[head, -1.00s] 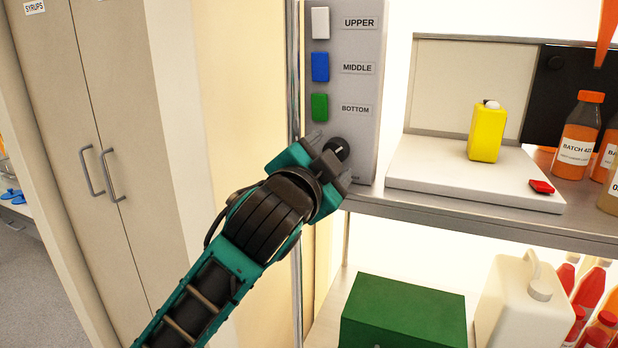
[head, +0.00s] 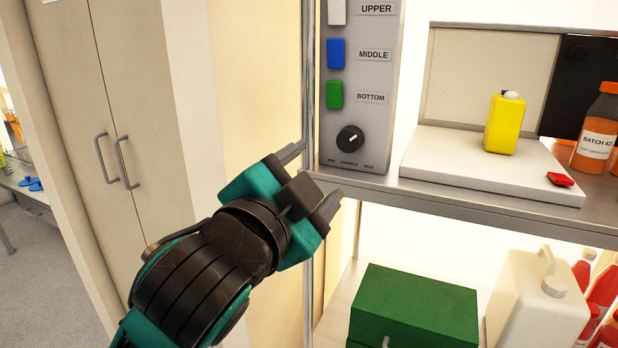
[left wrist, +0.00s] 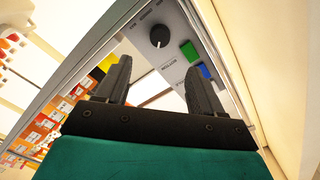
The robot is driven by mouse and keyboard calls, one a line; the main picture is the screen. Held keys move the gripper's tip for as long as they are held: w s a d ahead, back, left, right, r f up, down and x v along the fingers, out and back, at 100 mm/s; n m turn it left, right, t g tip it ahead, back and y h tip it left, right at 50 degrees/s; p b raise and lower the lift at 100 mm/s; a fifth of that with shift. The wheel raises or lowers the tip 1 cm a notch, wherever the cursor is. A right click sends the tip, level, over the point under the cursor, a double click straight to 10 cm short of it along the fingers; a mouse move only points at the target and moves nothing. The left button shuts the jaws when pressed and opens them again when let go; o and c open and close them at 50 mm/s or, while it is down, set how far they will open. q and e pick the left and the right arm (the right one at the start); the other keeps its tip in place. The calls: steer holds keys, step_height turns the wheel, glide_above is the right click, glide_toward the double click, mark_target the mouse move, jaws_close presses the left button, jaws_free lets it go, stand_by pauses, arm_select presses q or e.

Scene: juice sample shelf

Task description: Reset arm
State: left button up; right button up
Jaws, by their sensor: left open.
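My left gripper (head: 318,180) is open and empty in the head view, in front of the shelf post and just below and left of the control panel (head: 360,110). In the left wrist view its two dark fingers (left wrist: 158,80) stand apart with nothing between them. The panel has a white, a blue (head: 336,53) and a green button (head: 335,95), labelled upper, middle and bottom, and a black knob (head: 350,139). The knob also shows clear of the fingers in the left wrist view (left wrist: 159,36). My right gripper is not in view.
A yellow container (head: 504,125) stands on a white platform (head: 480,165) with a red item (head: 560,179). An orange bottle (head: 596,130) is at right. Below are a green box (head: 415,300) and a cream jug (head: 535,305). A tall cabinet (head: 125,90) stands left.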

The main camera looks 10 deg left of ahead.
arm_select(q)
steer(key=a+f+n+g+y, duration=0.1)
steer(key=a+f+n+g, duration=0.15)
steer(key=f, duration=1.05)
steer(key=a+f+n+g+y, duration=0.1)
steer(key=a+f+n+g, duration=0.2)
steer(key=f, duration=1)
steer(key=s+a+f+n, duration=0.2)
steer(key=s+a+f, duration=0.2)
steer(key=f, duration=0.5)
steer(key=s+a+f+n+y, duration=0.1)
steer(key=s+a+f+n, duration=0.2)
steer(key=s+f, duration=0.6)
steer(key=shift+s+a+f+g+y, duration=0.3)
steer(key=shift+a+g, duration=0.15)
